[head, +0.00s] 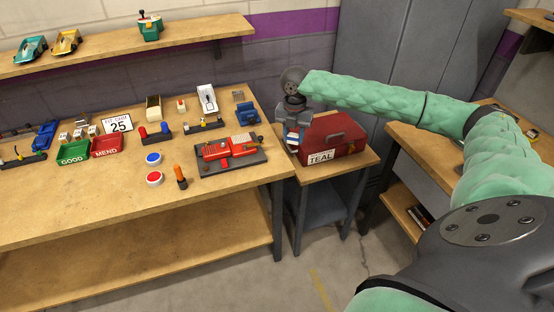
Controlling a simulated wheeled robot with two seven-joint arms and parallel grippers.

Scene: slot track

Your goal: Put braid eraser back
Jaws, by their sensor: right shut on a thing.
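My right gripper (292,146) points down at the left side of a red toolbox (345,142) on the small side table. It is shut on a small pale and dark thing that is mostly hidden by the fingers. I cannot tell for sure that this is the braid eraser. No other thing in view is clearly a braid eraser. I cannot tell whether the held thing touches the toolbox. My left gripper is out of view.
The workbench (225,225) to the left holds a red car on a dark fixture (232,152), a green GOOD tray (74,154), a red MEND tray (107,147), two round buttons and an orange-topped post (180,177). Grey lockers (400,50) stand behind.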

